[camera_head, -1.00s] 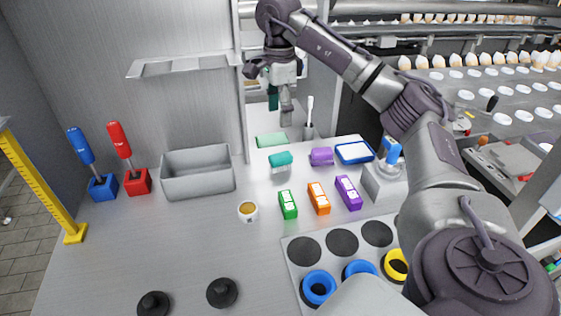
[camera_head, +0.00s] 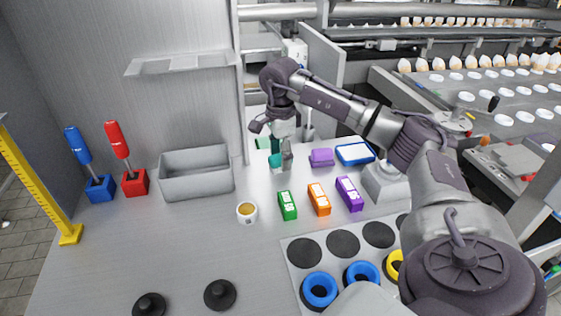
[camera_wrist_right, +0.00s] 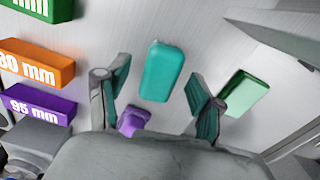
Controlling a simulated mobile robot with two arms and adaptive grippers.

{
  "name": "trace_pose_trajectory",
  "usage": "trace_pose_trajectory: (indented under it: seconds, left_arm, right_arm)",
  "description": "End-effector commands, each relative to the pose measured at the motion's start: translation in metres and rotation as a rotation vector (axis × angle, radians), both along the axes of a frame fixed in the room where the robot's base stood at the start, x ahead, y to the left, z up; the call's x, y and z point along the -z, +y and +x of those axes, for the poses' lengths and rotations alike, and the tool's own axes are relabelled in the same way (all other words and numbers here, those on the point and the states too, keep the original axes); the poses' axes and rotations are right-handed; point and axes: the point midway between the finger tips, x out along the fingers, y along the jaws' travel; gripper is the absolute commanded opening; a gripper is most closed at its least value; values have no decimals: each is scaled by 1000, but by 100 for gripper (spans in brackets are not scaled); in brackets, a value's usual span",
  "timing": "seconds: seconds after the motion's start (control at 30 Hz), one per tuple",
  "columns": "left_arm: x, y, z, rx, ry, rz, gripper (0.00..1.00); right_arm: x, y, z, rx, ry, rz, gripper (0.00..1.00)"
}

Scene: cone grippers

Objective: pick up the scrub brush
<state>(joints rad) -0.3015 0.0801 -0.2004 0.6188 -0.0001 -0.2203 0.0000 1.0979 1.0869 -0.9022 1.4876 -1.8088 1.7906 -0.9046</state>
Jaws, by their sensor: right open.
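The scrub brush (camera_head: 275,163) appears to be the teal block with a pale underside, at the back of the steel worktop. In the head view it is partly hidden by my right gripper (camera_head: 281,152), which points down over it. In the right wrist view, the teal top of the brush (camera_wrist_right: 163,72) shows between the two spread fingers of the open right gripper (camera_wrist_right: 158,100). The fingers hold nothing, and I cannot tell how high they are above the brush. My left gripper is not in view.
A green pad (camera_head: 263,143) lies just behind, and a purple block (camera_head: 321,157) stands to the right. Green (camera_head: 287,205), orange (camera_head: 319,199) and purple (camera_head: 349,194) labelled blocks lie in front. A cup (camera_head: 246,212) and grey bin (camera_head: 197,187) are left.

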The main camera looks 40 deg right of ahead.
Motion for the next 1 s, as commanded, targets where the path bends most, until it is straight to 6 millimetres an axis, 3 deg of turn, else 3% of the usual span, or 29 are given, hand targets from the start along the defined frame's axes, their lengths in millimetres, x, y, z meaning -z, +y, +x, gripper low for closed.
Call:
trace_pose_trajectory:
  seconds: [0.1,0.33,0.73,1.0]
  left_arm:
    - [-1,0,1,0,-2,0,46]
    - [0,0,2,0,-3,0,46]
    - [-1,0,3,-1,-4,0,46]
    - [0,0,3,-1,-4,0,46]
  right_arm:
    - [9,0,0,0,0,-1,67]
    - [11,0,0,0,-2,-1,67]
    - [10,0,0,0,-1,0,2]
    - [9,0,0,0,-2,0,1]
